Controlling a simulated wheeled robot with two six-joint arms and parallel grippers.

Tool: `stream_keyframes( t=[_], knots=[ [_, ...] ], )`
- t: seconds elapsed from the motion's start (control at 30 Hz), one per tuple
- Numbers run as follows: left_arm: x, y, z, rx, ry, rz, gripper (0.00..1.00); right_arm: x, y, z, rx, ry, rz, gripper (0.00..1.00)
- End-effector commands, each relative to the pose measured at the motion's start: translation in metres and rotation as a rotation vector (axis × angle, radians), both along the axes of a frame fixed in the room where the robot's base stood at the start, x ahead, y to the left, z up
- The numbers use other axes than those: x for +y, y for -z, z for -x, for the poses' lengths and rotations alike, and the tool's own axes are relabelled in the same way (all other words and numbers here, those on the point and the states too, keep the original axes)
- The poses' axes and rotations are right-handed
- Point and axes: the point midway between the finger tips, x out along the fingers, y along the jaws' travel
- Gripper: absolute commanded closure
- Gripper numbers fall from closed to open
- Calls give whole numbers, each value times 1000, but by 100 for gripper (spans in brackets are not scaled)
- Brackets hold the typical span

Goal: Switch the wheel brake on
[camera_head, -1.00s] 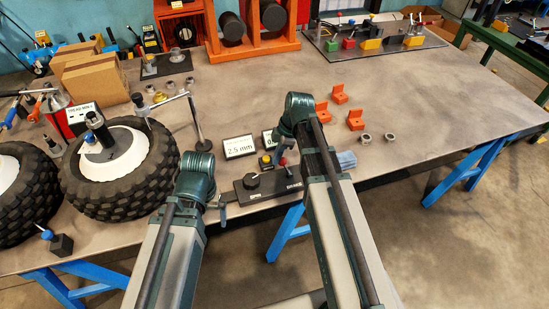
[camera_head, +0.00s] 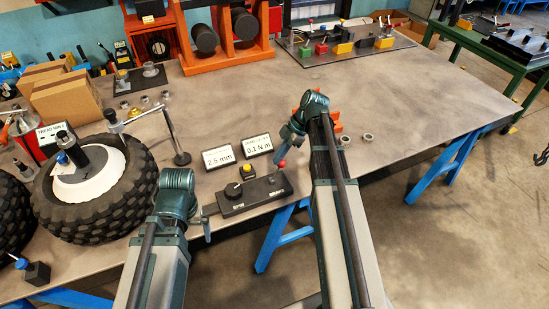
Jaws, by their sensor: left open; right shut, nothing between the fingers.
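The brake lever with its red ball (camera_head: 282,164) stands at the right end of the black control box (camera_head: 235,208), above the word BRAKE. It leans to the right. My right gripper (camera_head: 283,153) is shut and empty, pointing down just above the red ball; I cannot tell whether it touches it. The wheel (camera_head: 50,213), a knobbly black tyre with a white hub, is on the left of the table. My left gripper (camera_head: 207,226) is at the box's left end, open, its fingers partly hidden by its arm.
The box also has a black spin knob (camera_head: 233,190) and a yellow button (camera_head: 246,170). Two display signs, 2.5 mm (camera_head: 218,156) and 0.1 N m (camera_head: 258,144), stand behind it. A metal post (camera_head: 172,135) stands between wheel and signs. The table's right half is mostly clear.

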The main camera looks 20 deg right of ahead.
Motion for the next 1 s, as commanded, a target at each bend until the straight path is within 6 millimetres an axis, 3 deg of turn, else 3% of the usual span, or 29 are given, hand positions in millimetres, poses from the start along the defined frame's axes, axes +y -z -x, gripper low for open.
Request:
stream_keyframes(
  t=[0.4, 0.8, 1.0],
  knots=[
    [0, 2, 0, 0, 0, 0, 0, -14, 3, -1, 0, 11, 13, 100],
    [0, 2, 0, 0, 0, 0, 0, -14, 3, -3, -2, 12, 14, 100],
    [0, -6, 0, 0, 0, 0, 0, -4, -4, -4, -3, 10, 12, 100]
  ],
)
